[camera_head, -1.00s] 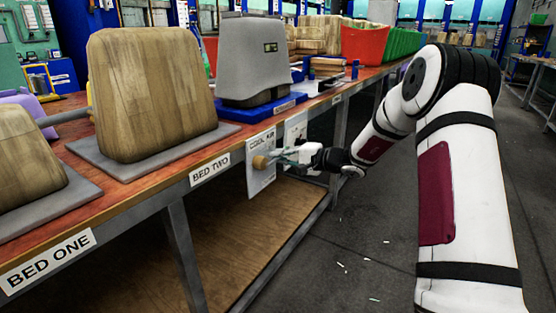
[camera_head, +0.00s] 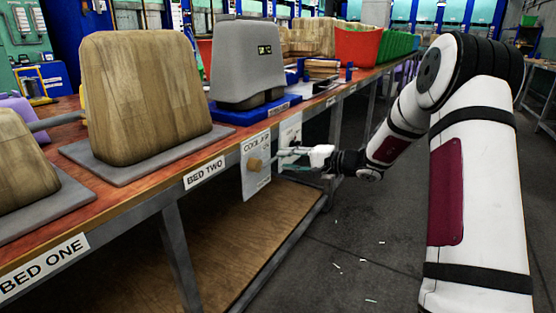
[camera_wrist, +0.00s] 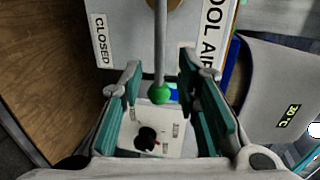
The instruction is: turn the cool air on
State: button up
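The COOL AIR panel (camera_head: 251,184) is a white plate on the bench's front edge, right of the BED TWO label. A round wooden hub (camera_head: 255,164) on it carries a grey lever (camera_wrist: 159,45) ending in a green ball (camera_wrist: 160,94).
A second white panel (camera_wrist: 180,138) with a black knob (camera_wrist: 147,138) lies beyond my fingers. A grey press form (camera_head: 247,65) and wooden form (camera_head: 148,95) stand on the bench (camera_head: 120,210). The floor right of the bench is clear apart from small scraps.

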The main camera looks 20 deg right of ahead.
jog(key=v, duration=0.6)
jog(key=shift+s+d, duration=0.2)
jog(key=shift+s, duration=0.05)
